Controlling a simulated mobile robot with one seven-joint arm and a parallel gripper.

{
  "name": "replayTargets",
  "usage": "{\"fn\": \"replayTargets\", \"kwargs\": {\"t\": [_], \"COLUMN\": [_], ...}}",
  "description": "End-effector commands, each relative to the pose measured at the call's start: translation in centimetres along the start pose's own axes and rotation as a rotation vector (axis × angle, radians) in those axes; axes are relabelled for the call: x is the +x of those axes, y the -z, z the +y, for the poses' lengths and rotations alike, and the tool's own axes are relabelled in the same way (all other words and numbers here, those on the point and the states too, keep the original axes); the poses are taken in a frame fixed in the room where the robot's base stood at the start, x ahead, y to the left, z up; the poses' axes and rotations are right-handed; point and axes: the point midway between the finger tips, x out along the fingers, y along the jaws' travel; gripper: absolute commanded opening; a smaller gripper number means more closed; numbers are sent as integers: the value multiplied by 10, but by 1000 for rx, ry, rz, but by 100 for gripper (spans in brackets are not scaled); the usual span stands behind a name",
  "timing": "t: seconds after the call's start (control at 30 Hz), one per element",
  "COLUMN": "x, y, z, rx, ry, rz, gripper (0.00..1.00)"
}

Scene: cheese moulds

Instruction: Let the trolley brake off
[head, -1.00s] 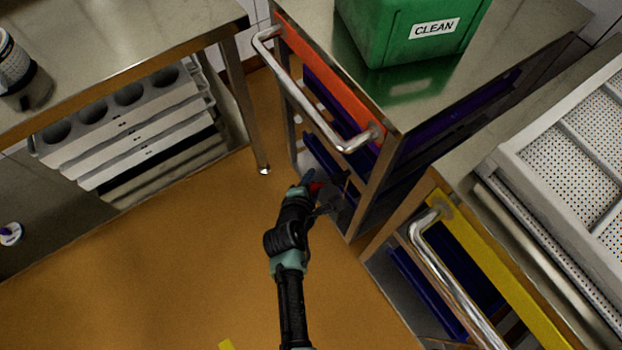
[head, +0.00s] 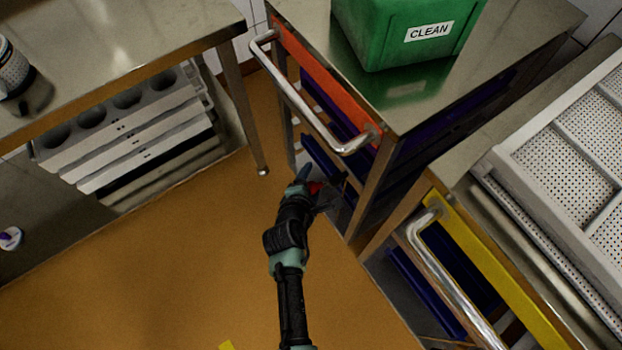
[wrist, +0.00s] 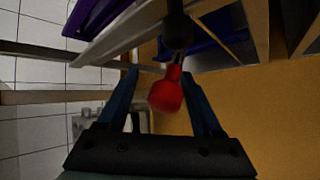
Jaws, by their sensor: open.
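The orange-fronted trolley (head: 330,85) stands at the upper centre in the head view, with a bent metal handle (head: 300,103). A red knob (wrist: 166,92) on a dark stem, seemingly the brake lever, shows in the wrist view. It also shows as a small red patch in the head view (head: 314,187), low by the trolley's near side. My gripper (wrist: 163,80) is open, with one blue finger on each side of the knob. The lever's base is hidden in the head view.
A green bin (head: 405,35) labelled CLEAN stands on the trolley top. A yellow-fronted trolley (head: 480,265) with a perforated white tray (head: 570,150) stands close on the right. A steel table (head: 110,35) is at left.

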Motion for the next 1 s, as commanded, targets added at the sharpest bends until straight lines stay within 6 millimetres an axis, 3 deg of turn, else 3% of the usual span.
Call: {"fn": "replayTargets", "kwargs": {"t": [0.27,0.7,1.0], "x": [-20,-106,-129], "y": [0,0,0], "z": [-1,0,0], "rx": [0,-1,-1], "ry": [4,1,-1], "rz": [1,1,1], "gripper": [67,67,67]}}
